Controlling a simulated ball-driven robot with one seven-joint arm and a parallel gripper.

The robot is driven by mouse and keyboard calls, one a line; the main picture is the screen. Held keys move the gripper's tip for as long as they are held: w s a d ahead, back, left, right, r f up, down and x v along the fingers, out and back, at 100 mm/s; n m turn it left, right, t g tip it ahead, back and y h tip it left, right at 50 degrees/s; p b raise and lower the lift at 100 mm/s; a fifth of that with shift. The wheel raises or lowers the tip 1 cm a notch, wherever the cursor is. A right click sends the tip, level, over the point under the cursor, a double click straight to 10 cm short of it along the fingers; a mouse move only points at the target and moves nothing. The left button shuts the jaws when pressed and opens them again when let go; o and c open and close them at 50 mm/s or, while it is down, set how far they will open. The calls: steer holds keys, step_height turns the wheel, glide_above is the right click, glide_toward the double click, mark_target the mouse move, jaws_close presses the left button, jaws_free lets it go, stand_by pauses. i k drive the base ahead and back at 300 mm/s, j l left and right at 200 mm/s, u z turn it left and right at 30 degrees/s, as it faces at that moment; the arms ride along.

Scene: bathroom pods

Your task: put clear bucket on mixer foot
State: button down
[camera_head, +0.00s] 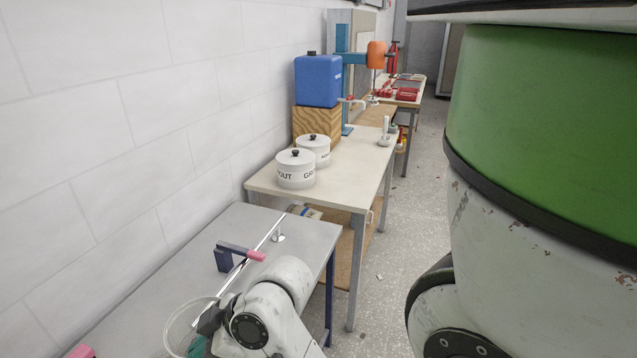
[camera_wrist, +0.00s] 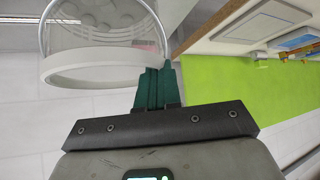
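The clear bucket (camera_head: 178,328) is at the bottom of the head view, over the near end of the grey table. In the wrist view the clear bucket (camera_wrist: 98,72) fills the upper left, its round rim and dotted bottom showing. My gripper (camera_wrist: 157,75) has its green fingers close together on the bucket's wall at the rim. My gripper (camera_head: 197,346) is partly hidden behind my wrist in the head view. A teal mixer stand (camera_head: 342,60) with an orange head (camera_head: 376,55) stands far off on the cream table.
The grey table (camera_head: 300,232) bears a dark blue bracket with a pink grip (camera_head: 238,255) and a metal rod. The floor (camera_head: 400,230) to the right is open.

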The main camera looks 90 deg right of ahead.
mark_target(369, 135)
steer(key=k+l+u, duration=0.1)
steer(key=l+u, duration=0.3)
steer(key=k+l+u, duration=0.2)
steer(key=l+u, duration=0.2)
steer(key=k+l+u, duration=0.2)
steer(key=l+u, duration=0.2)
steer(key=k+l+u, duration=0.45)
steer(key=u, duration=0.3)
steer(key=k+l+u, duration=0.1)
steer(key=k+u, duration=0.15)
steer(key=k, duration=0.7)
steer(key=k+z, duration=0.4)
steer(key=k+l+z, duration=0.2)
steer(key=z, duration=0.2)
steer(key=k+l+z, duration=0.25)
steer(key=z, duration=0.15)
steer(key=k+l+z, duration=0.2)
steer(key=z, duration=0.2)
steer(key=k+l+z, duration=0.15)
steer(key=l+z, duration=0.25)
steer(key=k+l+z, duration=0.1)
steer(key=l+z, duration=0.25)
steer(key=l, duration=0.45)
